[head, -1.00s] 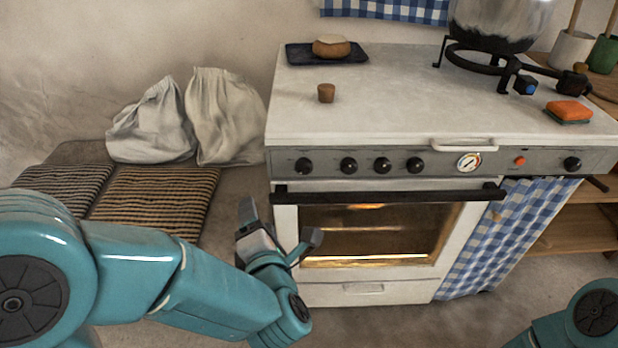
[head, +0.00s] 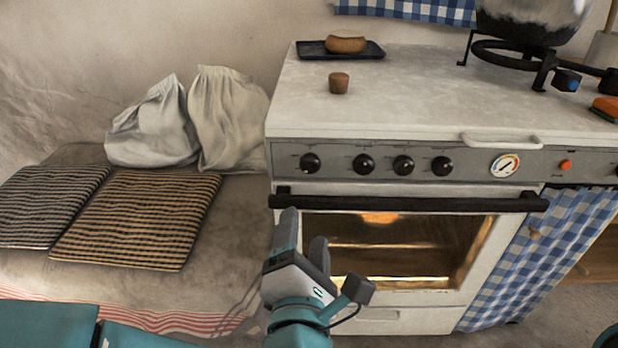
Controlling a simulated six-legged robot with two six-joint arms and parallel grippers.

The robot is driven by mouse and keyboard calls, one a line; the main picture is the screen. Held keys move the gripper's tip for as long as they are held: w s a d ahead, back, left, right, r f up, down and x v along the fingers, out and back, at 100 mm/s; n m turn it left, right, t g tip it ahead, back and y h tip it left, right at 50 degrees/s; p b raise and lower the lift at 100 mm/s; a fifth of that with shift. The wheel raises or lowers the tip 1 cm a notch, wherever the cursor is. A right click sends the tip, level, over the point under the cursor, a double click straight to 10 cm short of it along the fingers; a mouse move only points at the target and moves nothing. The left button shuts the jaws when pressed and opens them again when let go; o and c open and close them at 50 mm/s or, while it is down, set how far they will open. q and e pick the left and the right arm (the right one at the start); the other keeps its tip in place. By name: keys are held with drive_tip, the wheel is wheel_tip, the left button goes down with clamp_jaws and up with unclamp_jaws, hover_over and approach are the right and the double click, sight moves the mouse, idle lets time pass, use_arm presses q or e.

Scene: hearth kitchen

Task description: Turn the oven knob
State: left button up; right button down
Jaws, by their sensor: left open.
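The white oven (head: 285,235) stands in front of me with a grey control panel above its door. Several black knobs sit on the panel: the leftmost knob (head: 310,163), a second (head: 363,164), a third (head: 403,166) and a fourth (head: 442,166). A further dark knob shows at the panel's right edge. My left gripper (head: 305,240) is open and empty, pointing up in front of the oven door's left side. Its fingertips appear below the leftmost knob and touch no knob. My right gripper is out of view.
A black door handle bar (head: 410,203) runs below the knobs. A white rail (head: 500,140) sticks out at the stove top's front edge. A cork (head: 339,83), a bread tray (head: 315,50) and a pot (head: 530,20) are on top. A cushioned bench (head: 130,220) is left.

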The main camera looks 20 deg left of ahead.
use_arm(q)
drive_tip(key=p, duration=0.6)
approach(308, 169)
drive_tip(key=s, duration=0.1)
drive_tip(key=b+x, duration=0.1)
drive_tip(key=x, duration=0.9)
drive_tip(key=shift+w+d+b, duration=0.1)
drive_tip(key=shift+w+b, duration=0.05)
drive_tip(key=shift+b, duration=0.25)
drive_tip(key=c, duration=1.1)
